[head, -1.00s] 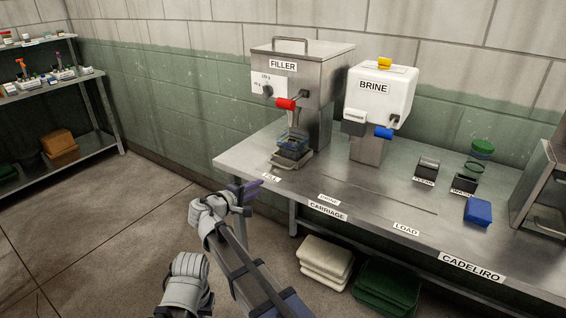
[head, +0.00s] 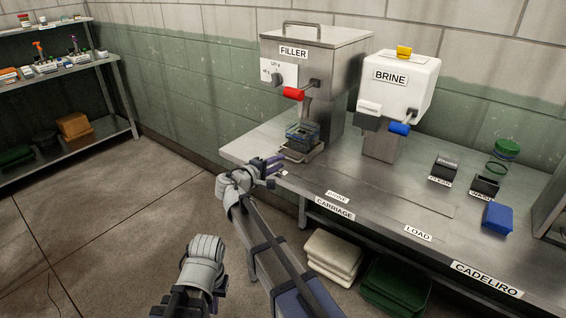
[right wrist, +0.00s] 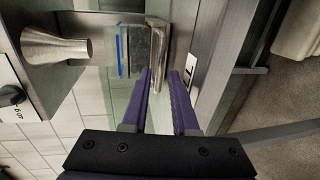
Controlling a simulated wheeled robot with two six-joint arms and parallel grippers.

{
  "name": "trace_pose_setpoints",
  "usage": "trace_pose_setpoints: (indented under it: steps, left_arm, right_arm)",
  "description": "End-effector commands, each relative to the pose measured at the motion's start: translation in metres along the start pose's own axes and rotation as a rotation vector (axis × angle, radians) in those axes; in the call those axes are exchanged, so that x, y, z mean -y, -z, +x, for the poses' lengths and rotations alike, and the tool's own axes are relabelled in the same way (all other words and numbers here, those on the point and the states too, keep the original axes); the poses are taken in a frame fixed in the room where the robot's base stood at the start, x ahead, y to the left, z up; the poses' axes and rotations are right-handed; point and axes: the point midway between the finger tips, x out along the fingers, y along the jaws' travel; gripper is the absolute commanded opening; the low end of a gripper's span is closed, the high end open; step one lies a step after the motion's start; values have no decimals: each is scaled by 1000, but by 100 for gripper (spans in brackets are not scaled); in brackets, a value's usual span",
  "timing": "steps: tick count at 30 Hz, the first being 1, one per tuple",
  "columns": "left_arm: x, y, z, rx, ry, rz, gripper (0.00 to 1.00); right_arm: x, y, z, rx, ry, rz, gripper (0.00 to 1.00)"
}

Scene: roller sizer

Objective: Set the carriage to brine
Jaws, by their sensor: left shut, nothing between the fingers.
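The carriage (head: 318,154), a small metal tray, stands under the filler (head: 318,95) at the left end of the bench. A clear blue-edged container (head: 300,132) sits on it. My left gripper (head: 185,302) is low at the bottom edge, shut and empty, partly cut off.
The white brine dispenser (head: 405,92), with a blue handle (head: 400,129), stands right of the filler. The filler has a red handle (head: 293,94). Black holders (head: 443,169) and a blue block (head: 497,217) are at right. The bench (head: 375,180) is clear along its front middle.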

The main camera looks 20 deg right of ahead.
Motion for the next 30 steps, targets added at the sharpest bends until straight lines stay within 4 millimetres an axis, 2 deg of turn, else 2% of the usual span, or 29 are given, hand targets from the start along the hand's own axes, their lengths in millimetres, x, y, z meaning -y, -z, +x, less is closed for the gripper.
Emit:
trace_pose_setpoints:
  steps: [1, 6, 17, 19, 25, 30]
  left_arm:
    - [0, 0, 3, 0, 0, 0, 0]
    - [0, 0, 5, 0, 0, 0, 0]
    - [0, 0, 6, 0, 0, 0, 0]
    - [0, 0, 6, 0, 0, 0, 0]
    - [0, 0, 6, 0, 0, 0, 0]
    - [-1, 0, 6, 0, 0, 0, 0]
  right_arm:
    - [1, 1, 8, 1, 0, 0, 27]
    - [1, 1, 24, 0, 0, 0, 27]
    - [0, 0, 29, -1, 0, -1, 27]
    - [0, 0, 29, -1, 0, -1, 23]
    - [0, 0, 29, -1, 1, 0, 0]
    - [0, 0, 29, -1, 1, 0, 0]
